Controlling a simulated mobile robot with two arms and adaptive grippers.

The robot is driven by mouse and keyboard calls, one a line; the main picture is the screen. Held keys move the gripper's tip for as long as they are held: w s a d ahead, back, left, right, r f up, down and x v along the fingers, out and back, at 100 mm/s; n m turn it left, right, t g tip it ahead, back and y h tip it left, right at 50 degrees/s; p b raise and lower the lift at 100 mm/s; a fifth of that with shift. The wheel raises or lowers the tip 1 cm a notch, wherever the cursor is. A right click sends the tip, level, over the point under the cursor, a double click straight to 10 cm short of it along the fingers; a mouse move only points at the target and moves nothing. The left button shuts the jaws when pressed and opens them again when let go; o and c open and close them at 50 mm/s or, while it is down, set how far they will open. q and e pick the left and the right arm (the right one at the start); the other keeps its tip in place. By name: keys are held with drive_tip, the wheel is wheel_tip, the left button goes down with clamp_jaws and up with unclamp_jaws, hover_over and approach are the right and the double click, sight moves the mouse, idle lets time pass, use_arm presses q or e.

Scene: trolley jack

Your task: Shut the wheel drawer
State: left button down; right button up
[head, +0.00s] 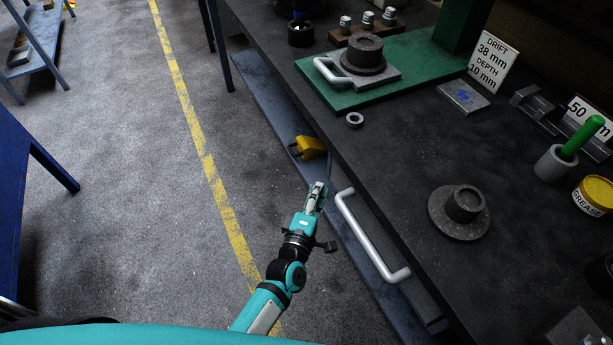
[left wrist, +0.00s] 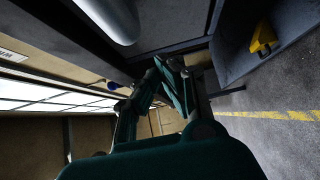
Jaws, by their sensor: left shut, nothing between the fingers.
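The drawer under the dark workbench shows in the head view by its long silver bar handle (head: 368,235), which stands out past the bench edge. A narrow strip of the drawer front (head: 425,300) shows behind the handle; how far the drawer is open, I cannot tell. My left gripper (head: 318,188) is shut and empty, just left of the handle's far end and apart from it. In the left wrist view, a rounded silver bar, seemingly the handle (left wrist: 108,18), is at the top, above the closed fingers (left wrist: 170,75). My right gripper is out of view.
A blue lower shelf (head: 270,95) runs under the bench, with a yellow object (head: 310,147) on it. The bench top holds a green press base (head: 375,80), a small ring (head: 355,119), a round flanged part (head: 459,212) and a grease tin (head: 594,195).

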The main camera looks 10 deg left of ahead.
use_arm(q)
drive_tip(key=s+a, duration=0.1)
drive_tip(key=s, duration=0.8)
drive_tip(key=shift+s+a+b, duration=0.15)
drive_tip(key=shift+s+b, duration=0.05)
drive_tip(key=shift+b, duration=0.25)
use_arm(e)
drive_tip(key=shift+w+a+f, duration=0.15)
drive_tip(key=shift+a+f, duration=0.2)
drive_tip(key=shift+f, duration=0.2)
use_arm(q)
drive_tip(key=shift+f, duration=0.2)
